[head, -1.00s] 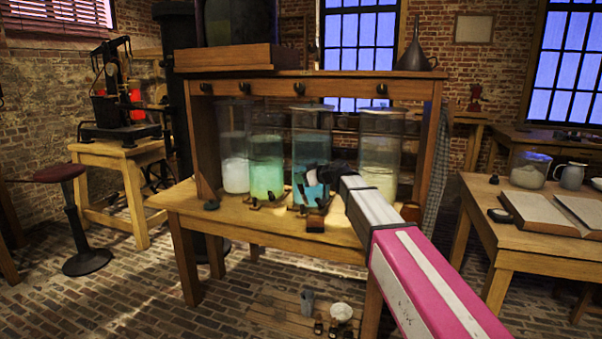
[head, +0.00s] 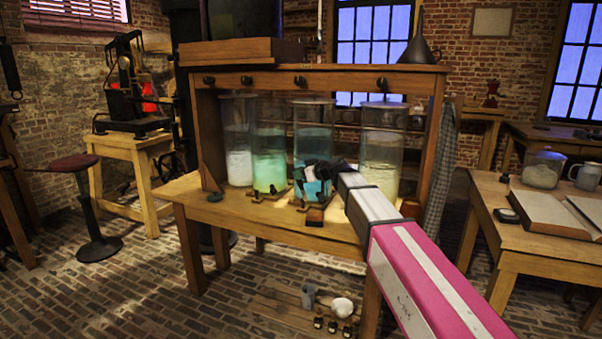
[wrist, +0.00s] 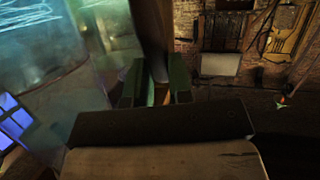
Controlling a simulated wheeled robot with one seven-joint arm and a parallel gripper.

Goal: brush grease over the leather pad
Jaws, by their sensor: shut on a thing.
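My gripper (head: 318,178) is at the front of the glass jars, low over the wooden bench (head: 190,197). In the wrist view its two dark green fingers (wrist: 156,84) are shut on a narrow brown thing (wrist: 160,72), seen nearly end on. I cannot tell from its shape whether it is the brush. Small wooden pieces with dark fittings (head: 314,217) are on the bench just below my gripper. I cannot make out the leather pad or any grease in either view; my dark gripper covers part of this area.
Several tall glass jars, including a green one (head: 269,160) and a pale yellow one (head: 381,150), stand close around my gripper under a wooden shelf frame (head: 437,120). A side table (head: 540,238) with an open book is at right.

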